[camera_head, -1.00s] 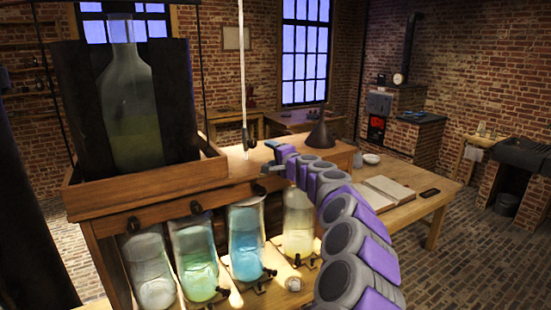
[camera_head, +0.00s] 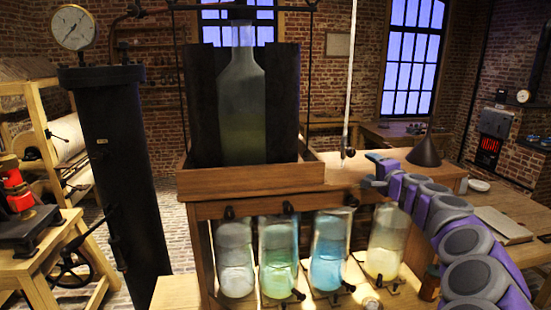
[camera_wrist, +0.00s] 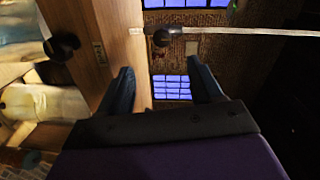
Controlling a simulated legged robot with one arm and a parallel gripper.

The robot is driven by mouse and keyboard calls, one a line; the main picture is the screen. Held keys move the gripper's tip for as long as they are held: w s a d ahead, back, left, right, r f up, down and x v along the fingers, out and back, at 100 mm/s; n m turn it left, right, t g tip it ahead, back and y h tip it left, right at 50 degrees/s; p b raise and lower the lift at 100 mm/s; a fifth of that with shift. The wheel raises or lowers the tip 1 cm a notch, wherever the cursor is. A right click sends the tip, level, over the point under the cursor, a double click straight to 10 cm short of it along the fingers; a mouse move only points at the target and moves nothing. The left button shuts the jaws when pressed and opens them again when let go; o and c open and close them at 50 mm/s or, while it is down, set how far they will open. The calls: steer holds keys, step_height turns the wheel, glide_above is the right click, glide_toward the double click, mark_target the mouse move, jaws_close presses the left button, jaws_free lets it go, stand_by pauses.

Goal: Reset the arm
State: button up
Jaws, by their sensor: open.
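My gripper (camera_head: 377,170) is at the end of the purple and grey arm, above the right part of the wooden stand's top. In the wrist view my gripper (camera_wrist: 160,85) has its two dark fingers spread apart with nothing between them. A pale hanging cord with a dark end piece (camera_head: 347,152) is just left of my gripper in the head view. The cord's dark end (camera_wrist: 163,37) also shows beyond the fingers in the wrist view. It appears apart from the fingers.
Glass jars with green (camera_head: 278,255), blue (camera_head: 328,255) and yellowish liquid (camera_head: 387,245) stand under the wooden stand (camera_head: 250,188). A large bottle (camera_head: 241,110) is on top. A dark funnel (camera_head: 427,152) stands right of my gripper. A black cylinder with a gauge (camera_head: 74,28) stands left.

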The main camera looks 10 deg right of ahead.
steer(key=s+a+r+n+g+y, duration=0.1)
steer(key=s+a+r+n+y, duration=0.15)
steer(key=a, duration=0.75)
steer(key=s+a+r+n+g+y, duration=0.15)
steer(key=a+n+y, duration=0.25)
steer(key=a, duration=0.5)
steer(key=s+a+f+n+g+y+b, duration=0.1)
steer(key=s+a+f+n+g, duration=0.2)
steer(key=s+a, duration=0.5)
steer(key=s+a+f+n+g+y, duration=0.1)
steer(key=s+a+f+n+g, duration=0.25)
steer(key=s+a, duration=0.5)
steer(key=s+a+f+n+g+h, duration=0.1)
steer(key=s+f+n+g+h, duration=0.15)
steer(key=s+f, duration=0.5)
steer(key=s+f+n+g+h, duration=0.1)
steer(key=s+f+g+h, duration=0.2)
steer(key=s, duration=0.8)
steer(key=s+d+f+g+h, duration=0.1)
steer(key=s+d+f, duration=0.2)
steer(key=s, duration=0.3)
steer(key=s+d+f+g+h, duration=0.1)
steer(key=s+d+f+g, duration=0.1)
steer(key=s, duration=0.4)
steer(key=s+d+f+g+h+b, duration=0.1)
steer(key=s+d+f, duration=0.3)
steer(key=s+f, duration=0.1)
steer(key=shift+s+d+m+h, duration=0.35)
steer(key=shift+s+d+h, duration=0.05)
steer(key=shift+s, duration=0.45)
